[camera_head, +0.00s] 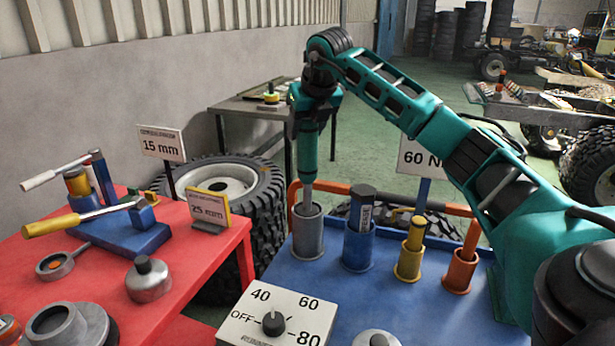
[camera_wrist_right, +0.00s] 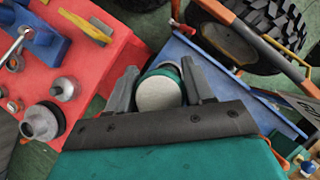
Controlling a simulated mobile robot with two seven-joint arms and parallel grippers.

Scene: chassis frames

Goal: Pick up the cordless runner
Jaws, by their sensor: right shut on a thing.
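The cordless runner (camera_head: 309,152) is a teal, upright tool with a thin grey lower shaft. My right gripper (camera_head: 308,112) is shut on its upper end from above. The shaft reaches down to the mouth of a grey round holder (camera_head: 308,238) on the blue table; I cannot tell how deep it sits. In the right wrist view, the runner's pale round top with a green rim (camera_wrist_right: 158,92) is between the two grey fingers of the right gripper (camera_wrist_right: 160,84). My left gripper is not in view.
Beside the grey holder stand a blue holder (camera_head: 359,246) with a dark tool, a yellow one (camera_head: 410,258) and an orange one (camera_head: 460,270). A dial box (camera_head: 262,332) stands in front. The red table (camera_head: 205,260) with tools is at left; tyres (camera_head: 262,200) stand behind.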

